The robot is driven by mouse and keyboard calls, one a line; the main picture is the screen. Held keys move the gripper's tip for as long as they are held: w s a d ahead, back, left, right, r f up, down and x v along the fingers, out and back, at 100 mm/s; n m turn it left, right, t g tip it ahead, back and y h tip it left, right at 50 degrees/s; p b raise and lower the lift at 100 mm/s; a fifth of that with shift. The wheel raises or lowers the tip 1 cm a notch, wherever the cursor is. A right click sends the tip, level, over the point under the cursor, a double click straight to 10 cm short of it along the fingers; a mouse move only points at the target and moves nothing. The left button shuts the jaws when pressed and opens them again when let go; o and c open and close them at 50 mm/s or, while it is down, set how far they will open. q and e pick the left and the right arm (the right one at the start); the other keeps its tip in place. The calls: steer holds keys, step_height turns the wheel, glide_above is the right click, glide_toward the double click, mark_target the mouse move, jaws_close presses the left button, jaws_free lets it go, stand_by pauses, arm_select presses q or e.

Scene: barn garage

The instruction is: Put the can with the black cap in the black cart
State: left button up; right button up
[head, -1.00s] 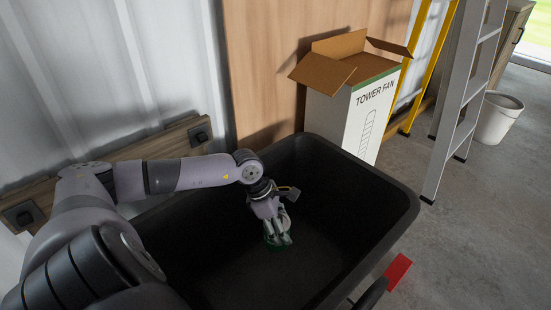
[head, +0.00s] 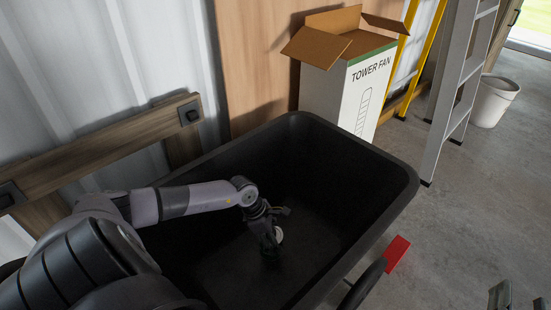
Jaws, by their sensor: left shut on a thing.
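The black cart (head: 385,200) is a deep open tub in the middle of the head view. My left gripper (head: 274,242) reaches over its left side and is down inside the tub, low near the floor of it. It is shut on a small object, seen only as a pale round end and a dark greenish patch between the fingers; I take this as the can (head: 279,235). Its black cap cannot be made out. My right gripper (head: 519,298) shows only as two separated fingertips at the bottom right corner, open and empty, outside the cart.
An open tower fan box (head: 345,95) stands behind the cart. A grey ladder (head: 457,110), a yellow ladder (head: 412,60) and a white bin (head: 493,101) are at the right. A wooden rail (head: 110,145) runs along the left wall.

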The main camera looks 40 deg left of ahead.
arm_select(q)
step_height(320, 180, down, 4)
steer(key=shift+f+b, duration=0.1)
steer(key=shift+b, duration=0.55)
arm_select(e)
step_height(320, 180, up, 6)
steer(key=s+t+y, duration=0.1)
steer(key=t, duration=0.2)
steer(key=shift+s+a+t, duration=0.25)
steer(key=shift+s+t, duration=0.05)
steer(key=shift+t, duration=0.1)
steer(key=shift+r, duration=0.25)
arm_select(q)
steer(key=o, duration=1.4)
steer(key=shift+o, duration=0.2)
arm_select(e)
steer(key=shift+s+y, duration=0.1)
steer(key=shift+y, duration=0.2)
